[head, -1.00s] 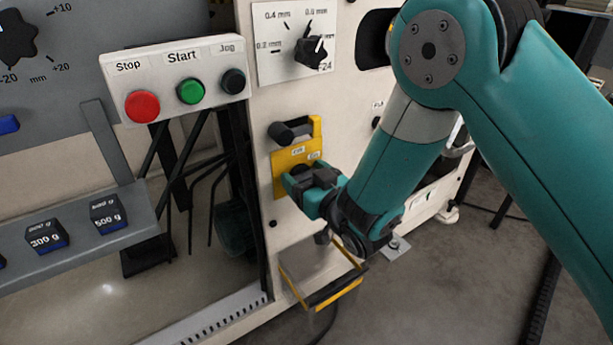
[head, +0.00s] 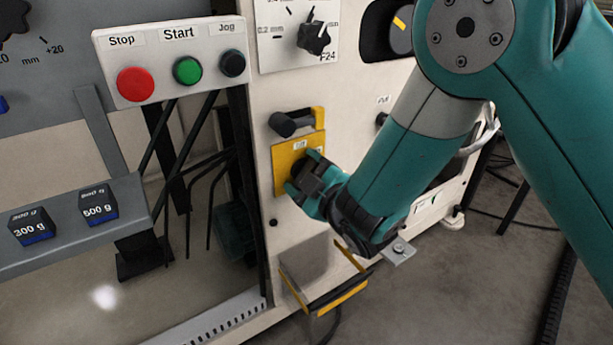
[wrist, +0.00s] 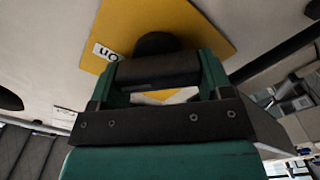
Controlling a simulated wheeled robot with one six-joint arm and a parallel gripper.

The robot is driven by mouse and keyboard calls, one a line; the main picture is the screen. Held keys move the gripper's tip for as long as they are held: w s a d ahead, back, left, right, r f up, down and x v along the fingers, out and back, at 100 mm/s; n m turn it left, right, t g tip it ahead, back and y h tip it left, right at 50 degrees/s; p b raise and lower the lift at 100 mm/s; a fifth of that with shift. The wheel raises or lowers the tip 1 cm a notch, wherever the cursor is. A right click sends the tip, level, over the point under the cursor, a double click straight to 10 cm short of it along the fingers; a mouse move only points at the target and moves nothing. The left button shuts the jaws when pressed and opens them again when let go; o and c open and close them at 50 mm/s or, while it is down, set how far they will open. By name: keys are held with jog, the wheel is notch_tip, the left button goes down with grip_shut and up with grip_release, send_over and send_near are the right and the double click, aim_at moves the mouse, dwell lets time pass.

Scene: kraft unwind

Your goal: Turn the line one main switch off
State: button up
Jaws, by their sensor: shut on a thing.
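A yellow switch plate (head: 284,165) is fixed to the pale machine panel, with small white labels on it. Its black rotary handle shows in the wrist view (wrist: 158,70) as a dark bar between my fingers, with a round black part behind it. My gripper (head: 306,178) is shut on this handle, one teal finger on each side. In the wrist view the plate (wrist: 190,25) fills the top middle, and a label reading "On" (wrist: 105,52) appears turned over at left. My gripper hides most of the handle in the head view.
A Stop, Start and Jog button box (head: 150,90) stands left, and a thickness dial (head: 313,38) sits above. A yellow-edged pedal (head: 335,298) is below. Weights (head: 98,205) stand on a grey shelf.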

jog(key=n, duration=0.3)
jog(key=shift+s+f+n, duration=0.15)
jog(key=shift+f+n, duration=0.15)
jog(key=shift+n, duration=0.1)
jog(key=shift+a+f+n, duration=0.1)
jog(key=shift+n, duration=2.2)
jog(key=o, duration=0.9)
jog(key=shift+b, duration=0.35)
